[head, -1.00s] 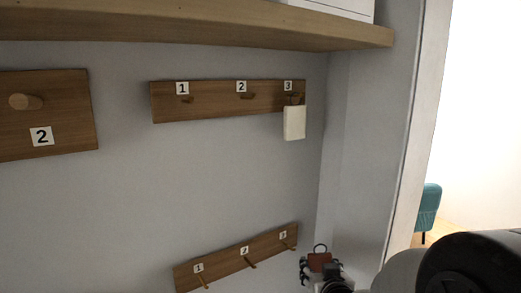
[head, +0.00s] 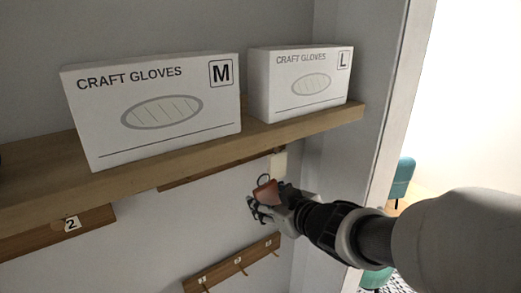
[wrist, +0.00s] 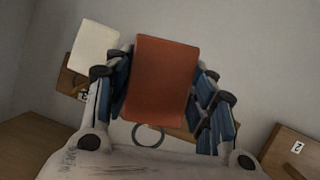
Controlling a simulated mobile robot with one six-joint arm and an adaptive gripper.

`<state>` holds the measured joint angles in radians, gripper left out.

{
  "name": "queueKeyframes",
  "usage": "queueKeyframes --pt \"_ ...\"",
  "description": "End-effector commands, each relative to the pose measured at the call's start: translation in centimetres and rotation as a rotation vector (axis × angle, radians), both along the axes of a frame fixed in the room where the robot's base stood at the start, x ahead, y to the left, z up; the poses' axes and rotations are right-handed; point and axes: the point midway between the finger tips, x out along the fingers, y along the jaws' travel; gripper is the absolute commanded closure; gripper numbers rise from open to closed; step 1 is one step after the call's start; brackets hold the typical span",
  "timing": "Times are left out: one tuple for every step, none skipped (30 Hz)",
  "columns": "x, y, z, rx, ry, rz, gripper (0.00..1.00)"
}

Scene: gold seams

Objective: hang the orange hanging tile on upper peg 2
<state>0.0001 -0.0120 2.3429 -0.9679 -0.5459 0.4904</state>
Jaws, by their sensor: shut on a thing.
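The orange hanging tile (head: 266,191) is held up in front of the wall, with a thin dark ring above it in the head view. In the wrist view the tile (wrist: 163,70) sits between the blue-padded fingers of my gripper (wrist: 165,88), which is shut on it; its ring (wrist: 148,135) shows below. My gripper (head: 260,206) is below the upper peg rail (head: 215,172) in the head view. The shelf hides most of that rail, including upper peg 2. A cream tile (head: 279,165) hangs at the rail's right end; it also shows in the wrist view (wrist: 94,48).
A wooden shelf (head: 215,150) with two glove boxes (head: 150,105) (head: 305,82) overhangs the rail. A lower peg rail (head: 235,264) is below my gripper. A board labelled 2 (head: 92,225) is at left. A wall edge (head: 385,120) stands at right.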

Motion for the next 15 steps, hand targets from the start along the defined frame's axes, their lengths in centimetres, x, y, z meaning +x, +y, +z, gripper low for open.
queueKeyframes --pt "-0.2 0.1 1.5 -0.005 -0.003 0.01 0.76" --pt "-0.4 0.2 1.8 -0.006 -0.004 0.016 0.76" --pt "-0.5 0.3 2.1 -0.009 -0.005 0.023 0.76" --pt "-0.5 0.3 2.3 -0.01 -0.006 0.027 0.76" --pt "-0.6 0.4 2.4 -0.011 -0.007 0.03 0.76" --pt "-0.6 0.4 2.5 -0.012 -0.007 0.032 0.76" --pt "-0.6 0.5 2.5 -0.012 -0.008 0.034 0.76" --pt "-0.6 0.5 2.5 -0.013 -0.008 0.035 0.76" --pt "-0.6 0.5 2.5 -0.013 -0.008 0.036 0.76" --pt "-0.5 0.6 2.4 -0.013 -0.008 0.036 0.76" --pt "-0.4 0.6 2.4 -0.013 -0.008 0.036 0.76" --pt "-0.3 0.7 2.3 -0.013 -0.009 0.037 0.76" --pt "-0.2 0.8 2.3 -0.013 -0.009 0.037 0.76" --pt "-0.1 0.9 2.3 -0.013 -0.009 0.037 0.76" --pt "0.1 1.0 2.3 -0.013 -0.009 0.037 0.76"
